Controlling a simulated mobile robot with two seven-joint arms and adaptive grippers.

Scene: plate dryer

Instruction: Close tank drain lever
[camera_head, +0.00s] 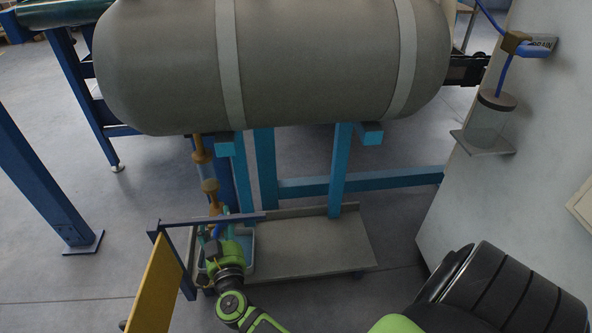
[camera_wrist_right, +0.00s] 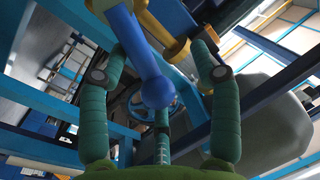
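The grey tank (camera_head: 280,60) with pale bands lies across the top of the head view. Under its left end hangs a brass drain pipe (camera_head: 201,152) with a clear section. The blue drain lever (camera_wrist_right: 144,55) with a rounded end shows in the right wrist view, joined to a brass valve (camera_wrist_right: 170,48). My right gripper (camera_wrist_right: 160,75) has its green fingers spread on both sides of the lever, with gaps visible. In the head view this gripper (camera_head: 215,232) is at the pipe's bottom and mostly hides the lever. My left gripper is in neither view.
A light blue container (camera_head: 250,262) stands under the pipe on a low grey platform (camera_head: 310,250). A blue frame bar (camera_head: 215,220) and a yellow panel (camera_head: 157,287) are close to my right arm. A pale wall with a drain bottle (camera_head: 487,122) is at right.

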